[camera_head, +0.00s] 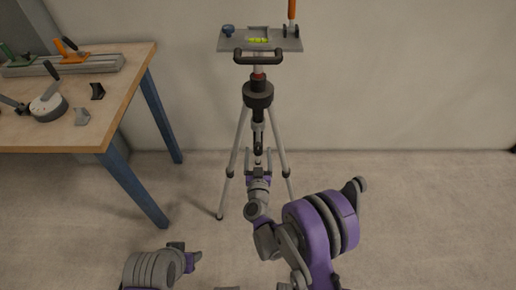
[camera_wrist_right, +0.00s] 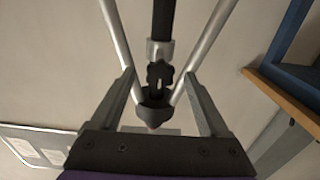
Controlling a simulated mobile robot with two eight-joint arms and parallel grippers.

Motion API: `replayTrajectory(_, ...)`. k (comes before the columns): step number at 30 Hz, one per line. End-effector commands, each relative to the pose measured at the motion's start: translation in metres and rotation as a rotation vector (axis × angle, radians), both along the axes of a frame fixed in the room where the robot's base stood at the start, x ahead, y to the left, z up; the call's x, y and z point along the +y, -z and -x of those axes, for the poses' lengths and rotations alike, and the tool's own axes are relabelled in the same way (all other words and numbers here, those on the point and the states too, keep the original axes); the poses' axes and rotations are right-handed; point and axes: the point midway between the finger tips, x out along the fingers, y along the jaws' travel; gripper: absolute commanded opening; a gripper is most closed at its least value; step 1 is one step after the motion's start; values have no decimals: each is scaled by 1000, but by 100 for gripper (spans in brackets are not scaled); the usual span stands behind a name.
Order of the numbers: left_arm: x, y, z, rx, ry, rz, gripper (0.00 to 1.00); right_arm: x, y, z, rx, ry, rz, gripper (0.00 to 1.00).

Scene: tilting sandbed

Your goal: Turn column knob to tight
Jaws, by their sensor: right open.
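The tripod (camera_head: 243,135) stands upright on the floor with spread silver legs. A black lobed knob (camera_wrist_right: 159,75) shows on its centre column in the right wrist view, below a grey collar; I take it to be the column knob. In the head view that part of the column is small and dark just above my right gripper (camera_head: 258,170). My right gripper is open, and in the wrist view its fingers (camera_wrist_right: 161,73) stand on both sides of the knob with gaps; contact does not show.
A plate (camera_head: 233,46) with a bubble level, a blue knob (camera_head: 228,30) and an orange handle (camera_head: 292,10) tops the tripod. A wooden table (camera_head: 100,136) with blue legs and several tools stands at left. Floor to the right is clear.

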Motion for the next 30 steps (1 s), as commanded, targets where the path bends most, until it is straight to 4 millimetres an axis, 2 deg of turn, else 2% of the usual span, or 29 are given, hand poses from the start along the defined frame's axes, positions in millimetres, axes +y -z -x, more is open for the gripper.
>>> replayTrajectory(3,0,2,0,1,0,0,50,0,1,-16,0,-1,1,79)
replayTrajectory(6,0,2,0,1,0,0,50,0,0,-24,1,-1,0,79)
replayTrajectory(16,0,2,0,1,0,0,50,0,0,-27,0,-1,0,79)
replayTrajectory(17,0,2,0,1,0,0,50,0,0,-27,0,-1,0,75)
replayTrajectory(27,0,2,0,1,0,0,50,0,0,-27,0,-1,0,14)
replayTrajectory(30,0,2,0,1,0,0,50,0,0,-27,0,-1,0,0)
